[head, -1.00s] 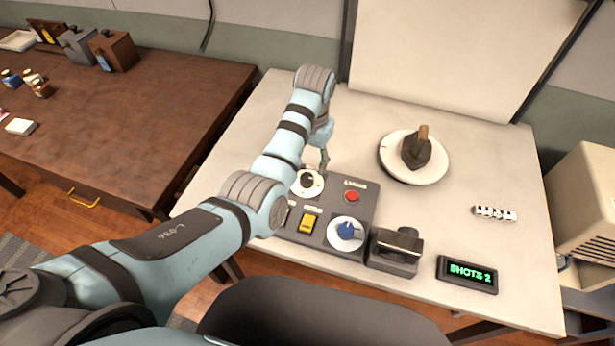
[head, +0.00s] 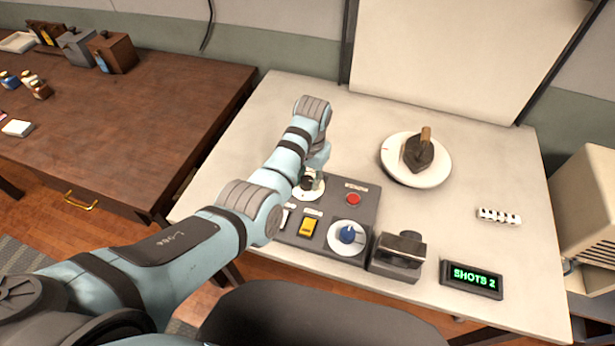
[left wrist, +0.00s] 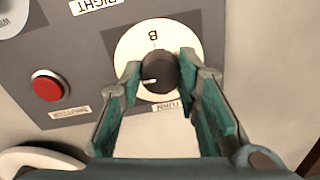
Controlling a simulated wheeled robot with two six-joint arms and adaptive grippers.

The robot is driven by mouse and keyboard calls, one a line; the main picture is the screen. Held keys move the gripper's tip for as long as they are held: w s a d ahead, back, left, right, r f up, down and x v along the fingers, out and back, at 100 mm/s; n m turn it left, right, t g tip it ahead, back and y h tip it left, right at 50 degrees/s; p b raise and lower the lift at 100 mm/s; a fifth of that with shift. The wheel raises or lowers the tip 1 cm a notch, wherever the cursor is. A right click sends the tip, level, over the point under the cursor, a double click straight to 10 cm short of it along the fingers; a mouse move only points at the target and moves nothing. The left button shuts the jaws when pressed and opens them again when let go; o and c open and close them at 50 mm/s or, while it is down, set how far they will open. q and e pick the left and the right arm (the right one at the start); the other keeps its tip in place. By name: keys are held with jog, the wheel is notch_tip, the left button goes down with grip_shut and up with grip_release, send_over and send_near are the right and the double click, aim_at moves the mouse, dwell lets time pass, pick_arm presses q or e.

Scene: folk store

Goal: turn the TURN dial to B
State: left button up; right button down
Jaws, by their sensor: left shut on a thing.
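The TURN dial is a black knob (left wrist: 157,76) on a white disc (left wrist: 126,48) with a letter B, set in the dark grey panel (head: 345,189). In the left wrist view the B sits above the knob, and the knob's white mark points left, away from the B. My left gripper (left wrist: 159,71) is shut on the knob, one finger on each side. In the head view the gripper (head: 313,179) is over the dial (head: 306,187) and partly hides it.
The panel also has a red button (head: 353,199), a yellow switch (head: 308,227) and a blue knob (head: 347,234). A dark block (head: 398,256) and a SHOTS 2 display (head: 471,278) stand to the right.

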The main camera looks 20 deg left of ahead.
pick_arm(q)
jog(key=m+p, duration=0.2)
jog(key=p, duration=0.1)
jog(key=shift+r+m, duration=0.2)
jog(key=shift+m, duration=0.2)
jog(key=shift+m+p, duration=0.7)
jog(key=shift+m, duration=0.2)
jog(key=shift+f+m+p, duration=0.1)
jog(key=shift+m+p, duration=0.35)
jog(key=shift+m, duration=1.35)
jog(key=m, duration=0.2)
jog(key=shift+f+m, duration=0.1)
jog(key=shift+m, duration=0.2)
jog(key=m, duration=0.6)
jog(key=shift+s+m+h, duration=0.1)
jog(key=shift+m+h, duration=0.3)
jog(key=shift+f, duration=0.1)
